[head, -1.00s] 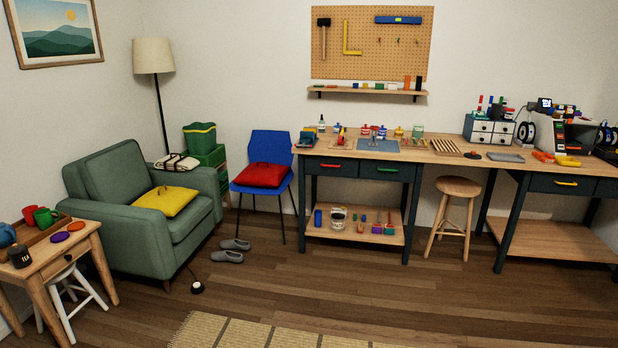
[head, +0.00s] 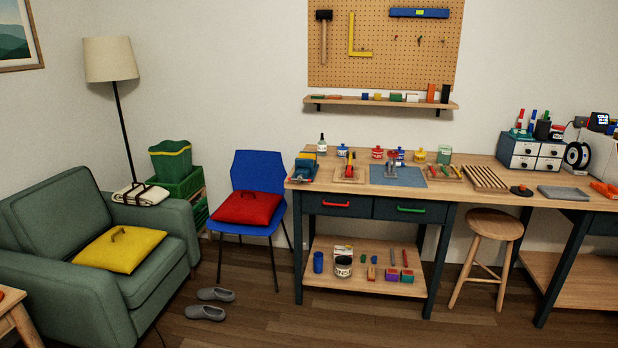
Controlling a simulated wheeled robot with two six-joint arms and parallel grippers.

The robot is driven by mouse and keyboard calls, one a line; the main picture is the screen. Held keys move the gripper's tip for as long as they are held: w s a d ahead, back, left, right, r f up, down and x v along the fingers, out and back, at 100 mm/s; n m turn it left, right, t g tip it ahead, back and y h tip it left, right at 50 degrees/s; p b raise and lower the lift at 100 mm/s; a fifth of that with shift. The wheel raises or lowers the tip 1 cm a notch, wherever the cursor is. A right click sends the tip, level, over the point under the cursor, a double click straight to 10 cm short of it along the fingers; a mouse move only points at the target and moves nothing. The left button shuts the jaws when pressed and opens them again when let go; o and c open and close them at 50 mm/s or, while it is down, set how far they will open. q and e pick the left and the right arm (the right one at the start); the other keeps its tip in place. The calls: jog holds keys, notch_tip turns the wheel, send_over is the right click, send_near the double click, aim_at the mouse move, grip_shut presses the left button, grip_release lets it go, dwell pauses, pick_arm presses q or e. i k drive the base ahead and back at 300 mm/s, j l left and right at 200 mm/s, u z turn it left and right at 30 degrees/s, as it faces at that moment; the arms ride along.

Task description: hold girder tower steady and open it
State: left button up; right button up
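I cannot make out a girder tower in the head view. A white machine (head: 598,152), cut off by the right edge, stands on the right-hand bench with a dark spool (head: 577,156) beside it. A small cabinet with white drawers (head: 523,163) stands left of the spool, with marker-like items on top. Neither of my grippers is in view.
A long workbench (head: 466,172) with red- and green-handled drawers runs along the wall. A wooden stool (head: 495,225) stands at its front right. A blue chair (head: 259,170) with a red cushion and a green armchair (head: 60,230) stand left. Bare floor (head: 400,325) lies in front.

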aim_at(388, 174)
jog(key=i+z, duration=0.1)
jog(key=i, duration=0.45)
jog(key=i+j+z, duration=0.1)
jog(key=i, duration=0.5)
jog(key=i+j+z, duration=0.1)
jog(key=i, duration=0.45)
